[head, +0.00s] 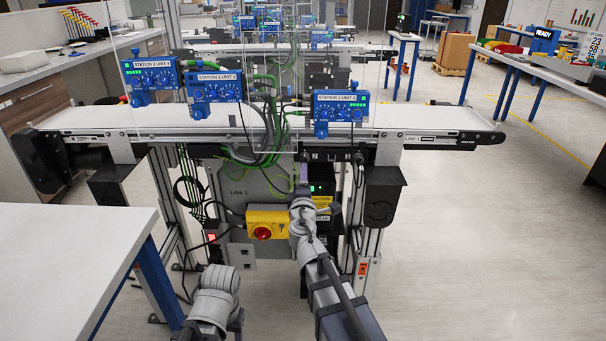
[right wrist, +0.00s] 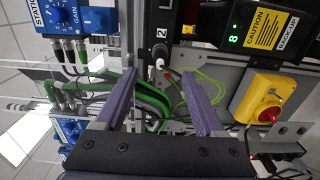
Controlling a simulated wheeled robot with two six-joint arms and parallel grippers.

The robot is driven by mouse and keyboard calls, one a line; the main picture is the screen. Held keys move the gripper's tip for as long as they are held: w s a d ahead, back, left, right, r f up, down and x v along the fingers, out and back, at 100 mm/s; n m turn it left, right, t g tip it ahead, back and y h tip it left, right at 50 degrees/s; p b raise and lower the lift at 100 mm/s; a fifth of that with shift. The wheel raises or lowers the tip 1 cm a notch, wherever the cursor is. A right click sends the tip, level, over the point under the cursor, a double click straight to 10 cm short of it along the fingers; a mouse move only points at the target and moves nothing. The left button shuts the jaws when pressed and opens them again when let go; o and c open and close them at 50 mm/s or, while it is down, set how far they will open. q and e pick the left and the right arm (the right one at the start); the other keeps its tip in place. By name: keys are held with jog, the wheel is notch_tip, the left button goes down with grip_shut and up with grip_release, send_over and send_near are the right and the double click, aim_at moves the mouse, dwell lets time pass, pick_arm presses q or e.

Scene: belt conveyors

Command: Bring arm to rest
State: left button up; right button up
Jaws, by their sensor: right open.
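My right arm reaches up from the bottom of the head view toward the front of the conveyor's control panel. Its gripper (head: 303,178) is small there and partly hidden by the wrist. In the right wrist view the two purple fingers of the right gripper (right wrist: 159,74) stand wide apart with nothing held between them. Behind them are green cables and a dark port block marked 2 (right wrist: 162,50).
The belt conveyor (head: 430,117) crosses ahead, carrying blue station units (head: 340,105). Below are a panel (head: 262,183), a yellow box with a red knob (head: 267,225) and hanging cables. A white table (head: 70,245) stands at left. The floor (head: 480,240) at right is clear.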

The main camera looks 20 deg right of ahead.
jog(key=s+a+f+m+g+y+p, duration=0.1)
jog(key=s+a+m+g+p, duration=0.2)
jog(key=s, duration=0.7)
jog(key=s+a+f+m+g+y+p, duration=0.1)
jog(key=s+a+m+g+p, duration=0.3)
jog(key=s+a+g+p, duration=0.3)
jog(key=s+a+f+m+g+y+p, duration=0.1)
jog(key=s+a+m+g+p, duration=0.3)
jog(key=s, duration=0.9)
jog(key=a+g+p, duration=0.1)
jog(key=g+p, duration=0.2)
jog(key=p, duration=0.1)
jog(key=shift+g+y+p, duration=0.3)
jog(key=shift+y+p, duration=0.1)
jog(key=shift+c, duration=0.3)
